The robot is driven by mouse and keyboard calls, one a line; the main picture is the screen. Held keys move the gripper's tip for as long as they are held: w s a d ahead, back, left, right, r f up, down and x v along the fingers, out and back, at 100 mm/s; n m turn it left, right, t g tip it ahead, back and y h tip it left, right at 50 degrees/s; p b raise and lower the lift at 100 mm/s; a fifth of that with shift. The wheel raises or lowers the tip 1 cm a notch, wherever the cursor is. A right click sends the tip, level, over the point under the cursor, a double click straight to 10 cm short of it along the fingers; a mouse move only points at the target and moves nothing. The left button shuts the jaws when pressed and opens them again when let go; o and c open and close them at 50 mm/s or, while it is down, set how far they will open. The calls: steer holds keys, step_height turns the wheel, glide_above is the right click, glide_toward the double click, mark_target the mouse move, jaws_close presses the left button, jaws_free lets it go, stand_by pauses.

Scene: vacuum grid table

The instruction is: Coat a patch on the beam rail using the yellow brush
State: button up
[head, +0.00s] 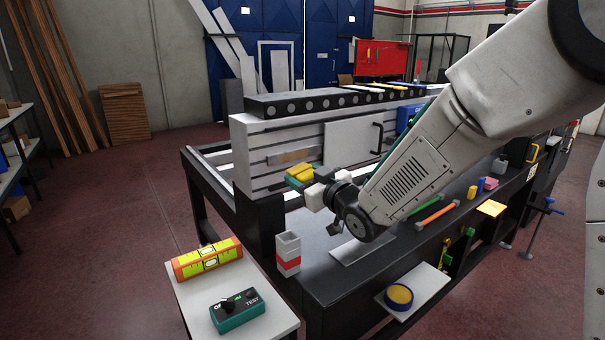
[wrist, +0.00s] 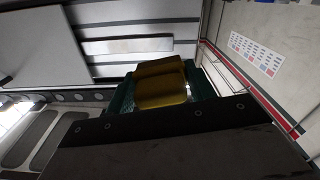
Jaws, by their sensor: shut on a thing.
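My gripper (head: 301,179) is shut on the yellow brush (head: 302,171), close in front of the left part of the pale beam rail (head: 245,160). In the wrist view the brush (wrist: 162,84) sits between the green fingers, its yellow body toward the camera; its bristles are hidden. The rail (wrist: 190,22) runs behind it with dark slots. A tan and grey strip, the patch (head: 284,158), lies on the rail's face just above and left of the brush; it shows pale in the wrist view (wrist: 130,46). I cannot tell whether the brush touches the rail.
A white panel with a black handle (head: 352,143) is on the rail's face, right of the patch. A red and white square holder (head: 288,254) stands below on the bench edge. A side table holds an orange level (head: 207,259) and a green test box (head: 237,311).

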stand_by(0.4)
glide_toward(277, 160)
steer(key=shift+x, duration=2)
steer(key=shift+x, duration=1)
steer(key=shift+d, duration=0.15)
steer(key=shift+w+d, duration=0.5)
steer(key=shift+d, duration=0.2)
steer(key=shift+w+d, duration=0.45)
steer(key=shift+d, duration=0.3)
steer(key=shift+w+d, duration=0.7)
steer(key=shift+d, duration=0.25)
steer(key=shift+w+d, duration=0.7)
steer(key=shift+d, duration=0.3)
steer(key=shift+w+d, duration=0.65)
steer(key=shift+d, duration=0.3)
steer(key=shift+s+a, duration=0.55)
steer(key=shift+a, duration=0.2)
steer(key=shift+s+a, duration=0.55)
steer(key=shift+a, duration=0.15)
steer(key=shift+s+a, duration=0.6)
steer(key=shift+a, duration=0.4)
steer(key=shift+s+a, duration=0.6)
steer(key=shift+a, duration=0.45)
steer(key=shift+s+a, duration=0.65)
steer(key=shift+a, duration=0.35)
